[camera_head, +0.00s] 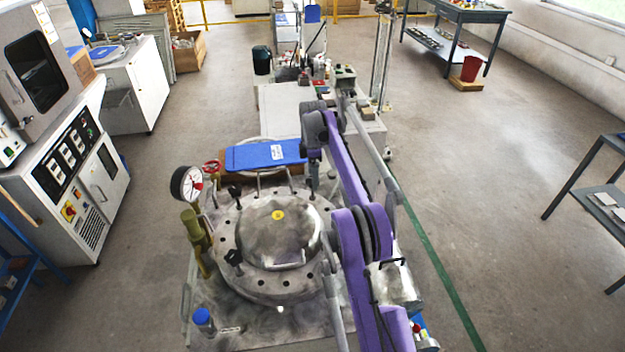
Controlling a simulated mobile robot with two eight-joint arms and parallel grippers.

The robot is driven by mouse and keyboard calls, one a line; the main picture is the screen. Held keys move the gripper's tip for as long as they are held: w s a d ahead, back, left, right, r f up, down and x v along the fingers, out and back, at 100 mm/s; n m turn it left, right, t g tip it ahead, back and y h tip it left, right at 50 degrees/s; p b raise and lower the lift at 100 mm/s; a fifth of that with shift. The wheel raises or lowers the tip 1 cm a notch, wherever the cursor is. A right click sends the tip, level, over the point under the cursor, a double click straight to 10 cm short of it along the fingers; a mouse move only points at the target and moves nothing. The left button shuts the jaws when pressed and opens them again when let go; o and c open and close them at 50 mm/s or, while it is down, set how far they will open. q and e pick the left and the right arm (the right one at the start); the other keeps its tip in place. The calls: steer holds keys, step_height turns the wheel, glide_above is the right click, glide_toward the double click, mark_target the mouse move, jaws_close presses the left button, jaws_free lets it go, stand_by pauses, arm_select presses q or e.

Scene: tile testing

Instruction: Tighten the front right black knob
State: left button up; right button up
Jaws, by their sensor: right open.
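A round grey metal vessel lid (265,285) with a ring of bolt holes and a domed middle sits on a metal stand. One black knob (233,257) stands on the left of the lid's rim, toward the front. Another black knob (234,190) stands on the left toward the back. My purple right arm crosses the lid's right side, and the front right knob cannot be made out there. My right gripper (314,172) points down over the back right of the lid, small and partly covered by my arm; it is open. My left gripper is out of view.
A pressure gauge (187,183) and a brass-coloured valve (195,230) stand left of the lid. A blue clipboard-like panel (265,154) lies behind it. A blue-capped bottle (203,320) stands at the front left. Open floor lies to the right.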

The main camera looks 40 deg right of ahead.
steer(key=shift+f, duration=0.55)
jaws_close()
